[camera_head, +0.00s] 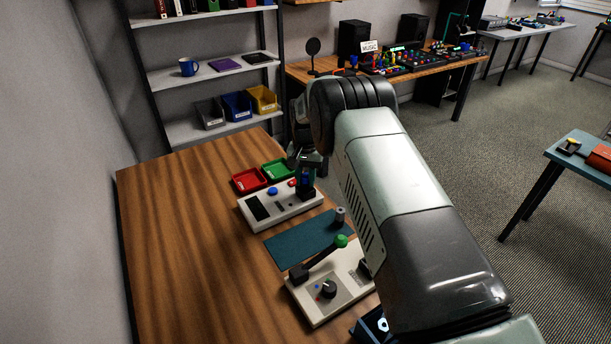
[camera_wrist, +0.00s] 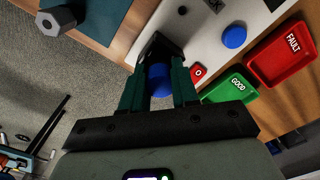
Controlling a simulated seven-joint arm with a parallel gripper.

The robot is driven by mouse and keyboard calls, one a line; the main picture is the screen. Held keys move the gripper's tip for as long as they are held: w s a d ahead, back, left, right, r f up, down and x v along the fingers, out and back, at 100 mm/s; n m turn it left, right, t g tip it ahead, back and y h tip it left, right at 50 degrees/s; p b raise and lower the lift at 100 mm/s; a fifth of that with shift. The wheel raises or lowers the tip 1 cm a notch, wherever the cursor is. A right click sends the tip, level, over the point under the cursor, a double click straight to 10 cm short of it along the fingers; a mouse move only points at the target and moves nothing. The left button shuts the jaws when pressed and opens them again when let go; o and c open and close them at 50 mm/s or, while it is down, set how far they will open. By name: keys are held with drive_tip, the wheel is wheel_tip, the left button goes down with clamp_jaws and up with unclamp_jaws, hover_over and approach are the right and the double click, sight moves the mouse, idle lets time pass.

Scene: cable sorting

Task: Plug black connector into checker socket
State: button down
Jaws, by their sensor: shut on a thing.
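The checker (camera_head: 278,209) is a pale box with a dark screen, a blue button and a red mark. It also shows in the wrist view (camera_wrist: 212,45). My gripper (camera_wrist: 157,78) is over its right end and shut on a blue-bodied connector (camera_wrist: 160,84). In the head view the blue body (camera_head: 306,180) stands roughly upright under my gripper. A black block (camera_wrist: 157,48) shows just beyond the fingertips, at the checker. I cannot tell whether it is the connector's black part or the socket, nor whether they are joined.
A red FAULT tray (camera_wrist: 282,52) and a green GOOD tray (camera_wrist: 230,91) stand behind the checker. A teal mat (camera_head: 300,240) carries a grey hexagonal piece (camera_head: 340,215). A pale lever box (camera_head: 318,299) with a green knob stands in front. The table's left side is clear.

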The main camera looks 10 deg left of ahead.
drive_tip(key=shift+f, duration=0.7)
drive_tip(key=c, duration=0.8)
unclamp_jaws()
drive_tip(key=shift+o, duration=0.4)
drive_tip(key=o, duration=0.4)
drive_tip(key=shift+o, duration=0.2)
drive_tip(key=shift+r, duration=3.55)
